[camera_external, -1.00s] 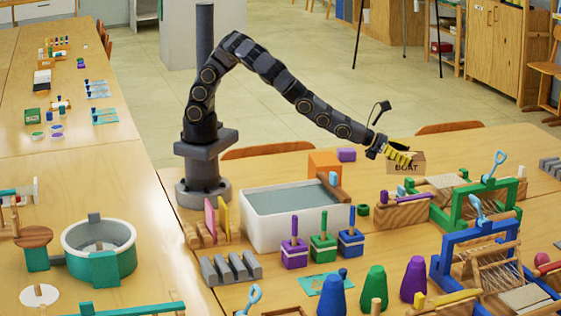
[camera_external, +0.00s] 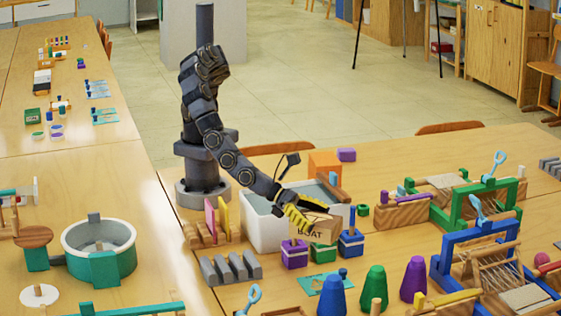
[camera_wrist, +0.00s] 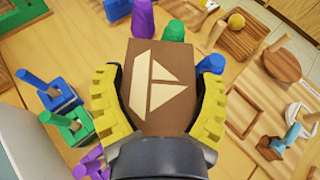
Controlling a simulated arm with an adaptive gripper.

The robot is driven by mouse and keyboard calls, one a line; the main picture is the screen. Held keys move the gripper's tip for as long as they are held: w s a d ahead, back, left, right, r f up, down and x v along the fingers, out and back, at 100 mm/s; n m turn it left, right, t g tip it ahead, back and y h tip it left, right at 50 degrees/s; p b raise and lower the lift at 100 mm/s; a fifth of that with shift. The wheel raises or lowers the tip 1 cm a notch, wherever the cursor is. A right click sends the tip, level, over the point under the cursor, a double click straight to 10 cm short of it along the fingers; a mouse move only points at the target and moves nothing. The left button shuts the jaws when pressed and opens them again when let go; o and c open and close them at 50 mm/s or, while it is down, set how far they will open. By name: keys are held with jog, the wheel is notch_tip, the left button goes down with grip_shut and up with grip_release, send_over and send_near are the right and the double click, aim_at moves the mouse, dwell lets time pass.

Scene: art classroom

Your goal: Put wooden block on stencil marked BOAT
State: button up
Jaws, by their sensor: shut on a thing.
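A brown wooden block (camera_external: 318,231) with BOAT lettered on its side is held in my gripper (camera_external: 298,220). In the wrist view the block (camera_wrist: 158,88) shows a pale sailboat pattern on its face, with my yellow fingers (camera_wrist: 158,98) closed on both sides of it. The block hangs in front of the white bin, over the green pegged block (camera_external: 322,253), and hides part of it. A flat teal card (camera_external: 314,286) lies on the table below and in front, with a small blue piece at its upper right. I cannot read any marking on this card.
The white bin (camera_external: 262,228) stands just behind my gripper. Purple (camera_external: 294,258) and blue (camera_external: 351,247) pegged blocks flank the held block. Blue (camera_external: 331,297), green (camera_external: 374,290) and purple (camera_external: 413,278) cones stand in front, close to the card. Wooden looms fill the right.

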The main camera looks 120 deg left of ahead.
aim_at(314, 284)
notch_tip(314, 284, down, 13)
dwell(0.8)
jog(key=shift+f, duration=0.1)
jog(key=o, duration=1.1)
jog(key=shift+c, duration=0.2)
